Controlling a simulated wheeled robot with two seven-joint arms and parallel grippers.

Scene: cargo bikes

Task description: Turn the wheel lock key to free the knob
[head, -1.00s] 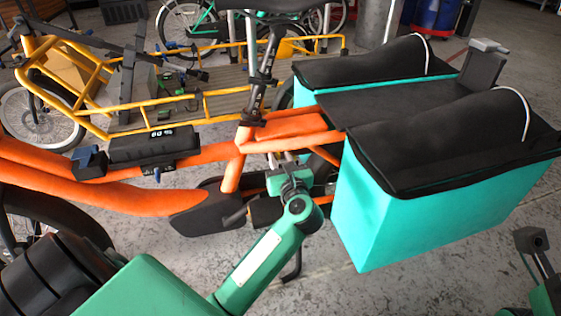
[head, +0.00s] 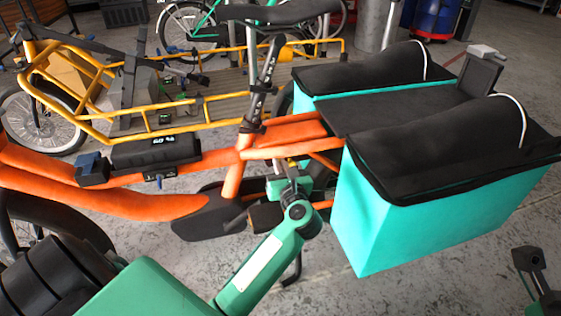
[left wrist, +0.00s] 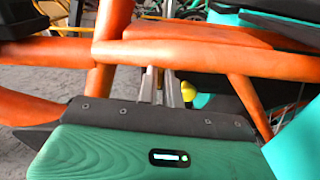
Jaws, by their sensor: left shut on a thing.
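The orange cargo bike (head: 180,205) stands in front of me. My left gripper (head: 291,172) is at the rear of its frame, below the orange tubes and beside the turquoise pannier. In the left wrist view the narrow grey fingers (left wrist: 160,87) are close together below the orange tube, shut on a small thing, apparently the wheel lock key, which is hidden. A small yellow part (left wrist: 188,91), possibly the knob, shows just right of the fingers. My right gripper (head: 532,262) is partly in view at the lower right edge, dark and apart from the bike; its jaws are unclear.
The turquoise pannier (head: 385,225) with a black lid is close to the right of my left gripper. The black saddle (head: 280,12) and its post rise above. A yellow cargo bike (head: 110,130) stands behind. Grey floor (head: 430,285) is free at the lower right.

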